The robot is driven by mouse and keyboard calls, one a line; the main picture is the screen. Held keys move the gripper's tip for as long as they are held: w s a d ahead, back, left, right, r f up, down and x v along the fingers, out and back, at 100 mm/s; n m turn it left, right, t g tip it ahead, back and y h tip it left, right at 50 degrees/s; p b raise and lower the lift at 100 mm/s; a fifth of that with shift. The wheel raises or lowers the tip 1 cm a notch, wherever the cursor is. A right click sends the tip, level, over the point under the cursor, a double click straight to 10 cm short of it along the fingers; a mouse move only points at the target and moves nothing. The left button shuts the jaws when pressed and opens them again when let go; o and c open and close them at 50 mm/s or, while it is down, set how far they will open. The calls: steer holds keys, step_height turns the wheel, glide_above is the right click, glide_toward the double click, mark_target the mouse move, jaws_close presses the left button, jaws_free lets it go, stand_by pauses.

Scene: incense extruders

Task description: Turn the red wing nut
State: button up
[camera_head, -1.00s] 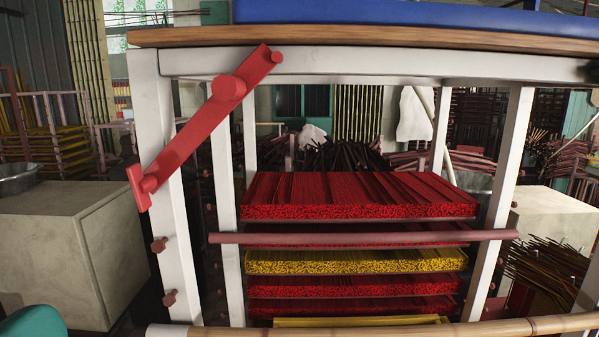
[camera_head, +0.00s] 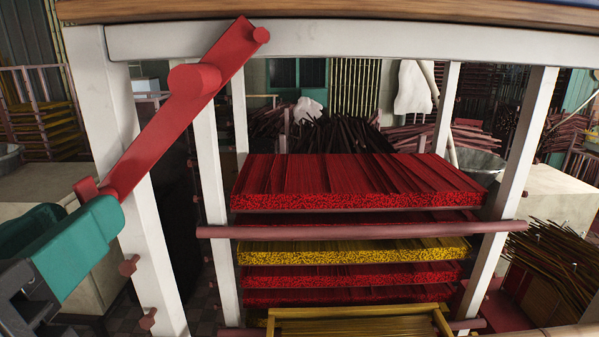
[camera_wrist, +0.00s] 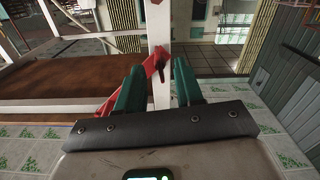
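The red wing nut (camera_head: 165,125) is a long red bar with a round hub, mounted on the upper left corner of a white frame. It slants from upper right to lower left, with a small peg at its upper end. My gripper (camera_head: 108,212) has teal fingers and is at the bar's lower end, partly covering it. In the wrist view my gripper (camera_wrist: 158,72) is open, its two fingers apart. Part of the red wing nut (camera_wrist: 151,66) shows between them, and more red shows by the left finger. I cannot tell whether the fingers touch it.
The white frame (camera_head: 136,215) has a wooden top (camera_head: 340,14). A reddish crossbar (camera_head: 360,230) spans the front of the racks of red and yellow incense sticks (camera_head: 350,198). A pale block (camera_head: 70,270) stands behind my gripper at left.

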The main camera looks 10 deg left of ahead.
steer(key=shift+x, duration=1)
steer(key=shift+s, duration=0.1)
jaws_close()
